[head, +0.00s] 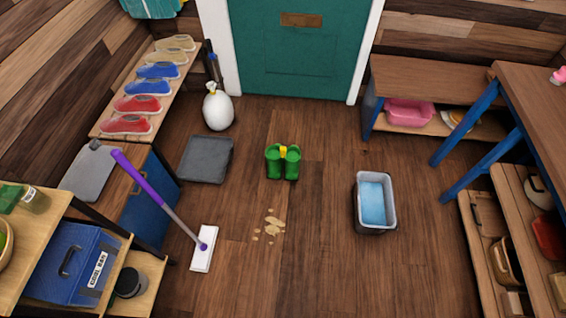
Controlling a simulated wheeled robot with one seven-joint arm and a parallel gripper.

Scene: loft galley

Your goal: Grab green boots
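The green boots (282,163) stand upright side by side on the wooden floor, in the middle of the head view, in front of the teal door. A small yellow piece (283,152) shows between their tops; I cannot tell what it is. Nothing touches the boots from the sides. My gripper is not in the head view.
A tan spill (269,226) lies on the floor nearer than the boots. A grey tub with blue water (374,203) stands to the right. A grey tray (206,159) and a purple-handled mop (156,192) are at left. A white sack (218,109) stands behind. Floor around the boots is clear.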

